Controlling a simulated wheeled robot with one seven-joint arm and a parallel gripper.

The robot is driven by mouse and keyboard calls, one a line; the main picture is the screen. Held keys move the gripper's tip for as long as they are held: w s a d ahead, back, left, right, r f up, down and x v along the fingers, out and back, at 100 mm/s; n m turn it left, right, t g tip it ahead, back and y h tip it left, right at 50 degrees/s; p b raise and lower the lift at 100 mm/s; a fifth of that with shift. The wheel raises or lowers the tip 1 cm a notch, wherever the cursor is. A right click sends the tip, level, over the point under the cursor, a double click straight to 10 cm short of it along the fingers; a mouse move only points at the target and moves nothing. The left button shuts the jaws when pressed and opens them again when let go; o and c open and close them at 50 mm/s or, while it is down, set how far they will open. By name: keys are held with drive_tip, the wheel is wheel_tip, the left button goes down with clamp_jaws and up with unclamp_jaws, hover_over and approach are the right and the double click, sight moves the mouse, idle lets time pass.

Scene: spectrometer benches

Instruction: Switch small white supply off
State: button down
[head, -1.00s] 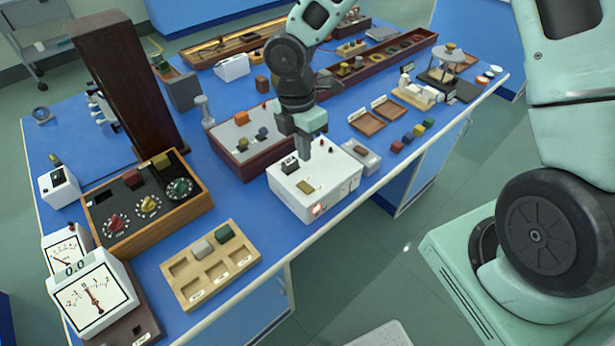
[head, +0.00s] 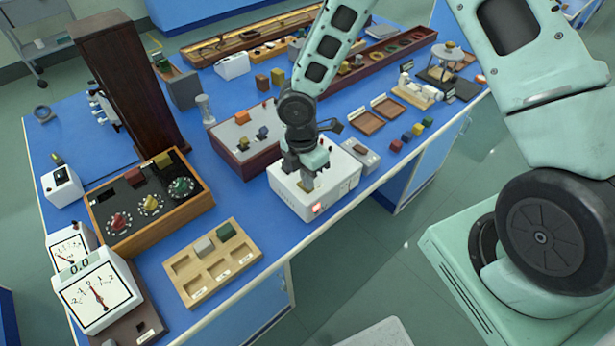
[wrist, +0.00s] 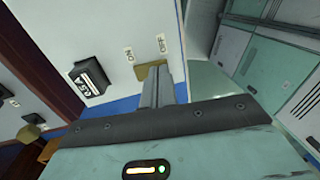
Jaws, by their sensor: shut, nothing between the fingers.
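The small white supply (head: 340,192) is a white box near the front edge of the blue bench, with a red light lit on its front face. My gripper (head: 308,188) is shut and empty, low over its top. In the wrist view the supply's white top (wrist: 112,30) carries a brass-coloured switch piece (wrist: 146,71) beside ON and OFF labels, and a black block (wrist: 88,79) with white markings. My fingers (wrist: 157,78) are beside the brass piece, on its OFF-label side; whether they touch it I cannot tell. In the head view the gripper hides most of the switch.
A grey box (head: 360,156) stands close on the right of the supply. A dark red-sided panel (head: 238,158) with small knobs is behind left. A wooden compartment tray (head: 178,262) lies at front left. Bare blue bench shows between the tray and the supply.

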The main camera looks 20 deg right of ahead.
drive_tip(key=shift+s+f+b, duration=0.15)
drive_tip(key=shift+f+b, duration=0.15)
drive_tip(key=shift+f, duration=0.05)
drive_tip(key=shift+r, duration=0.15)
drive_tip(key=shift+s, duration=0.1)
drive_tip(key=shift+w+a+p, duration=0.25)
drive_tip(key=shift+w+p, duration=0.35)
drive_tip(key=shift+w, duration=0.35)
wheel_tip(320, 180, up, 4)
drive_tip(key=p, duration=0.3)
drive_tip(key=shift+w+a, duration=0.1)
drive_tip(key=shift+w, duration=0.05)
wheel_tip(320, 180, up, 10)
drive_tip(key=w+b, duration=0.1)
drive_tip(key=shift+w+a+b, duration=0.2)
drive_tip(key=shift+b, duration=0.2)
